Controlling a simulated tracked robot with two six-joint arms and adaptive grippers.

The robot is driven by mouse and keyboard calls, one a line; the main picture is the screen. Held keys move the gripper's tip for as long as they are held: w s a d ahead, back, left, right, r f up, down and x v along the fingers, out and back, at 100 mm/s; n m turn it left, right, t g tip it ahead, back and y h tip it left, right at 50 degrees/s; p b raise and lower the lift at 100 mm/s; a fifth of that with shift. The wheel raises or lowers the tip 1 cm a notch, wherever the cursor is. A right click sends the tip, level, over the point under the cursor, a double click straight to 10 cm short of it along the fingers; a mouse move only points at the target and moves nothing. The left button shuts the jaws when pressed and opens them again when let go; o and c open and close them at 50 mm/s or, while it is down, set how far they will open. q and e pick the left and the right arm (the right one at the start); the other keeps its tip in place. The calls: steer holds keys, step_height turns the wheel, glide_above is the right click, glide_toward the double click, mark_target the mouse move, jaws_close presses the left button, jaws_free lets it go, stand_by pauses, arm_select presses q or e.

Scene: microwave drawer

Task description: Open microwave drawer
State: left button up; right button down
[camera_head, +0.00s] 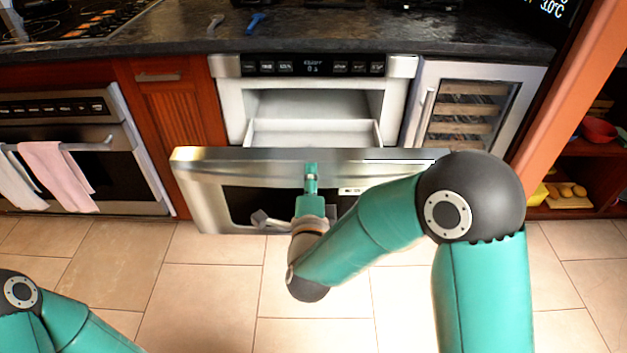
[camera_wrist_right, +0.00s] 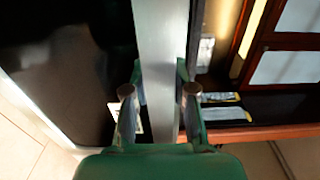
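The microwave drawer (camera_head: 312,132) is pulled well out from its housing below the counter, and its white inside shows. Its silver and black front panel (camera_head: 235,158) stands ahead of the cavity. My right gripper (camera_head: 311,168) is at the panel's top edge, near its middle. In the right wrist view, the fingers of my right gripper (camera_wrist_right: 160,85) lie on either side of the silver edge (camera_wrist_right: 160,35) and appear to press on it. The contact is partly dark. Only my left arm shows, at the bottom left; its gripper is out of view.
An oven (camera_head: 65,150) with towels is at the left. A wine cooler (camera_head: 470,110) is right of the microwave. The dark counter (camera_head: 330,35) runs above. Open shelves (camera_head: 585,165) stand at the far right. The tiled floor (camera_head: 200,270) in front is clear.

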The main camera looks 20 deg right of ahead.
steer(key=c, duration=1)
jaws_free()
steer(key=shift+a+f, duration=0.1)
steer(key=shift+f, duration=0.15)
steer(key=shift+o, duration=0.4)
steer(key=shift+s+r, duration=0.1)
steer(key=v, duration=0.7)
steer(key=shift+s, duration=0.25)
